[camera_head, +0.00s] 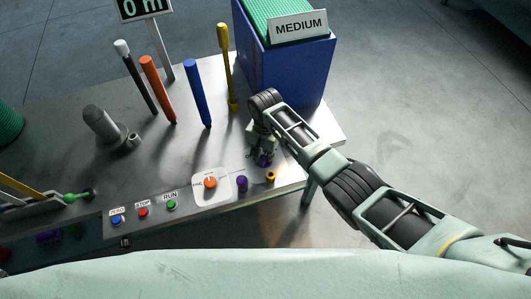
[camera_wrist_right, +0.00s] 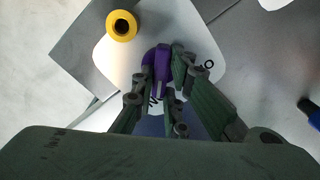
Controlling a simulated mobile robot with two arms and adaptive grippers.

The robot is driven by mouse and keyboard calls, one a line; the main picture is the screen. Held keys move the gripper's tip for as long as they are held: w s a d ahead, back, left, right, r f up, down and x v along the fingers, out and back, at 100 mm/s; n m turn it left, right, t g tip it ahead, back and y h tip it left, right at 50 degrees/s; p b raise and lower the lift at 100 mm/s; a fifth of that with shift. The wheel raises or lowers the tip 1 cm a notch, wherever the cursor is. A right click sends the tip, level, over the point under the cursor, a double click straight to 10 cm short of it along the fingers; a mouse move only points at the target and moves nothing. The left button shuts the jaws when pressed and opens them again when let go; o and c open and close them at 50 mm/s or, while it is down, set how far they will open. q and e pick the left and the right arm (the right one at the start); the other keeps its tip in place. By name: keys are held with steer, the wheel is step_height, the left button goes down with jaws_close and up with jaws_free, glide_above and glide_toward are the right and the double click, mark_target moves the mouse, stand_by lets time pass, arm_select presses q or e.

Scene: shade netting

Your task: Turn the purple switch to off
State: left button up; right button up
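The purple switch (camera_wrist_right: 163,62) has a raised handle on a round base, on a white plate (camera_wrist_right: 205,35) with lettering partly covered by my fingers. In the head view, a bit of the purple switch (camera_head: 264,161) shows under my right gripper (camera_head: 262,148), near the table's right end. In the wrist view, my right gripper (camera_wrist_right: 164,75) has its fingertips on both sides of the handle, close against it. They look shut on it. The handle points roughly up and down in that view; its exact setting is hard to read. My left gripper is not in view.
A yellow ring-like part (camera_wrist_right: 122,25) is close beside the switch plate. An orange knob (camera_head: 210,183) on a white plate, a purple cylinder (camera_head: 242,183) and several push buttons line the table's front. A blue bin (camera_head: 285,70) marked MEDIUM stands behind my gripper.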

jaws_close()
steer(key=shift+n, duration=0.3)
steer(key=n+p, duration=0.1)
steer(key=n, duration=0.1)
steer(key=shift+a+n, duration=0.1)
steer(key=shift+n, duration=0.3)
steer(key=n+p, duration=0.1)
steer(key=n, duration=0.4)
steer(key=shift+a, duration=0.15)
steer(key=n, duration=0.5)
steer(key=shift+a+p, duration=0.1)
steer(key=shift+p, duration=0.2)
steer(key=shift+s+n, duration=0.1)
steer(key=shift+n, duration=2.2)
steer(key=o, duration=0.6)
jaws_free()
